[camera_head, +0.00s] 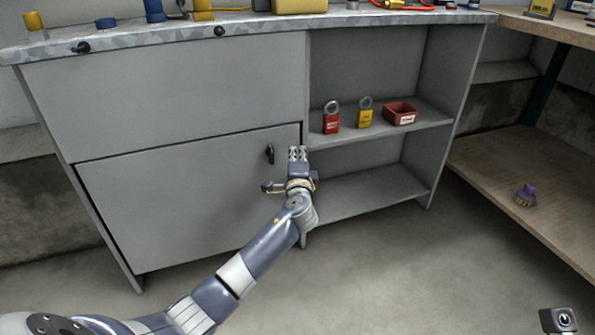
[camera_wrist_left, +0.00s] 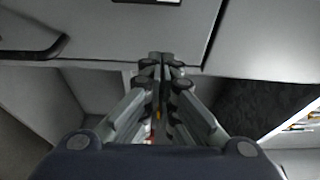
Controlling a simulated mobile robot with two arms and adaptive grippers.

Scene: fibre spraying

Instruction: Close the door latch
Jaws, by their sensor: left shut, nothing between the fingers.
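The grey cabinet door (camera_head: 190,200) looks closed, its face roughly flush with the cabinet front. Its black latch handle (camera_head: 270,153) sits near the upper right corner and points roughly up and down. My left gripper (camera_head: 298,153) is just right of the latch, near the door's right edge, with its fingers together and empty. The shut fingers also show in the left wrist view (camera_wrist_left: 160,62). There a dark curved bar, probably the latch handle (camera_wrist_left: 40,50), lies left of the fingertips, apart from them.
Right of the door are open shelves (camera_head: 400,135) with a red padlock (camera_head: 331,123), a yellow padlock (camera_head: 365,117) and a red bin (camera_head: 400,117). A worktop (camera_head: 120,40) runs above. A wooden shelf unit (camera_head: 490,165) stands at the right. The front floor is clear.

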